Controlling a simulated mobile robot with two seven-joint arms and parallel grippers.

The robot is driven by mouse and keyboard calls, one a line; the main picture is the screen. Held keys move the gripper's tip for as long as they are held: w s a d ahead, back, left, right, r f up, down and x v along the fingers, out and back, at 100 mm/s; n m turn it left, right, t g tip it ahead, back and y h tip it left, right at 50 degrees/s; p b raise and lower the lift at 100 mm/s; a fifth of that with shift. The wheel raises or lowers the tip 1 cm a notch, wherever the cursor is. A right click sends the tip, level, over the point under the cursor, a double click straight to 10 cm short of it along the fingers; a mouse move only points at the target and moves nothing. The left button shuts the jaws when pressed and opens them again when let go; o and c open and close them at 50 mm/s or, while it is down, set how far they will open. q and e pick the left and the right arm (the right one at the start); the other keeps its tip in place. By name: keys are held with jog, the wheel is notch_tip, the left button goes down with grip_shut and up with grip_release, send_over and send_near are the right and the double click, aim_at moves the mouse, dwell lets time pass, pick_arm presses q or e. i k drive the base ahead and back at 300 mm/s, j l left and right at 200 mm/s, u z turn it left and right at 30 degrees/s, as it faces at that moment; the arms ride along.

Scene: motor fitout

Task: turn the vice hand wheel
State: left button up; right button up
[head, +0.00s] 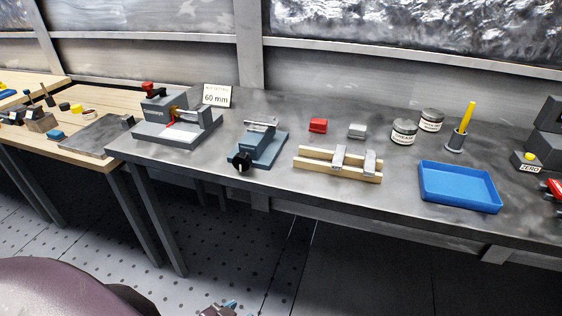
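The small blue-grey vice (268,147) stands on the grey metal bench, left of the middle of the head view. Its black hand wheel (241,161) is at its front end, close to the bench's front edge. Light metal jaws show on its top; whether they hold anything is too small to tell. The tip of what looks like my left gripper (220,309) just shows at the bottom edge, well below and apart from the vice. Its fingers are mostly cut off. My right gripper is out of view.
A grey machine (160,115) with a red knob and a "60 mm" sign (217,96) stand left of the vice. A wooden rack (312,165), red block (318,125), grey block (357,130), jars (404,132) and blue tray (459,187) are to the right. Bench front is clear.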

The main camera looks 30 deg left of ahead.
aim_at(241, 162)
jog(key=j+z, duration=0.8)
jog(key=k+j+z, duration=0.15)
jog(key=j, duration=0.2)
jog(key=k+j+z, duration=0.2)
jog(key=j, duration=0.1)
